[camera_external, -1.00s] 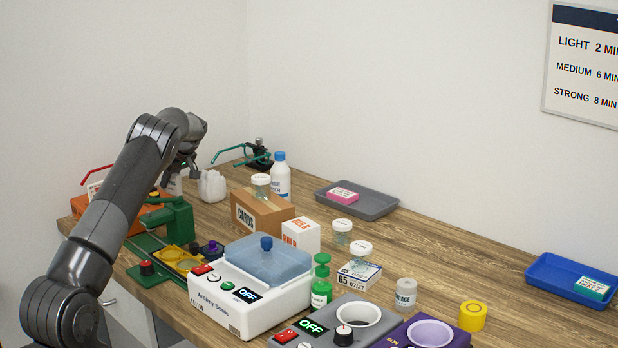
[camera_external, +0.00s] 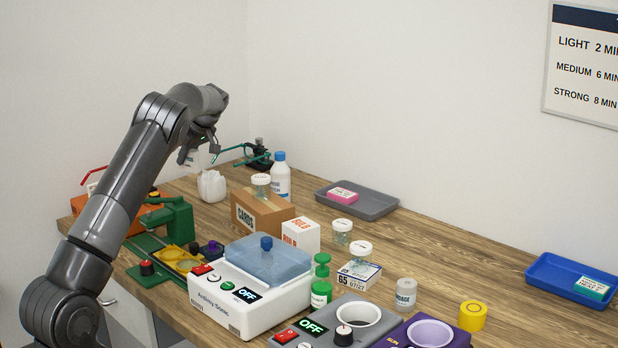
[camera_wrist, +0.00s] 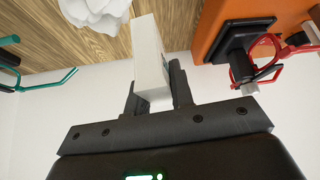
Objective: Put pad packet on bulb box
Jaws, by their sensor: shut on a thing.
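My gripper (camera_external: 199,156) is raised above the back left of the table. It is shut on a white, box-like packet, seen between the two fingers in the wrist view (camera_wrist: 150,60). This seems to be the pad packet; its label is not readable, and in the external view it is mostly hidden by the fingers. The bulb box (camera_external: 300,235), white with red lettering, stands on the table to the right of and in front of my gripper, beside the brown cards box. The top of the bulb box looks bare.
A white crumpled item (camera_external: 212,186) stands below my gripper. The cards box (camera_external: 262,213) with a jar (camera_external: 261,186) on it, and a blue-capped bottle (camera_external: 280,176), stand left of and behind the bulb box. A white machine (camera_external: 250,290) is in front. Jars stand to the right.

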